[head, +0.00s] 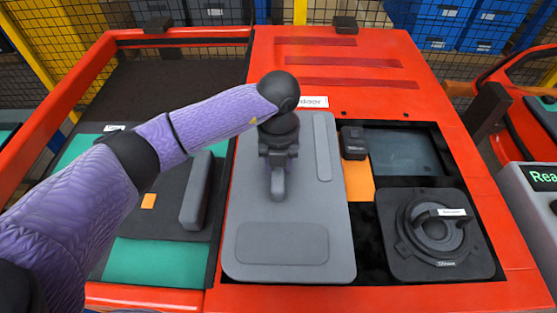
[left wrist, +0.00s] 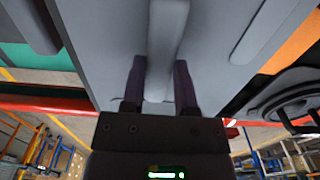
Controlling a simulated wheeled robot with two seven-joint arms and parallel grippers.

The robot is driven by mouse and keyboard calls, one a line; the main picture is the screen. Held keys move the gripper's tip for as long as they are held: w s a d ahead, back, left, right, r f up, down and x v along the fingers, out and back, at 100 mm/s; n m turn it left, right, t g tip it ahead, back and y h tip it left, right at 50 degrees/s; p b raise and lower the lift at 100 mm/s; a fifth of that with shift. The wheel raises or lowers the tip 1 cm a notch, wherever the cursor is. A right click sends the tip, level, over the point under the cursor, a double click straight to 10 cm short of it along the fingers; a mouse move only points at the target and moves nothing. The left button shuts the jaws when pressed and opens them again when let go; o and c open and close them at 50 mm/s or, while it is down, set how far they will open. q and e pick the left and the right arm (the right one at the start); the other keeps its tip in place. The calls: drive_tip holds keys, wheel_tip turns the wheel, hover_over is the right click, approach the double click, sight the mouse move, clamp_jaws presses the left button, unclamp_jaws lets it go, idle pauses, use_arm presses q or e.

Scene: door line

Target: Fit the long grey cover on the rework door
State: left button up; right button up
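The long grey cover (head: 320,222) is a large flat panel with raised pads and a ridge-like grip (head: 278,185) in its middle. It lies over the left part of the red rework door's (head: 420,90) opening; I cannot tell whether it touches the door all round. My left gripper (head: 278,160) points down at the ridge. In the left wrist view the gripper's two fingers (left wrist: 159,88) stand on either side of the ridge (left wrist: 166,40), close against it. What lies under the cover is hidden. My right gripper is not in view.
Another door with teal panels (head: 155,262) and a grey bar (head: 196,190) is at left. A grey display box (head: 535,200) stands at right.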

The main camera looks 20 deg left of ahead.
use_arm(q)
clamp_jaws()
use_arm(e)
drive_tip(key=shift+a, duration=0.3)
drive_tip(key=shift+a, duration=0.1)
use_arm(q)
drive_tip(key=shift+f, duration=0.15)
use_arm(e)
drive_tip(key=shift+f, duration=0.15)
use_arm(q)
drive_tip(key=shift+f, duration=0.25)
drive_tip(key=shift+f+b, duration=0.4)
drive_tip(key=shift+b, duration=0.1)
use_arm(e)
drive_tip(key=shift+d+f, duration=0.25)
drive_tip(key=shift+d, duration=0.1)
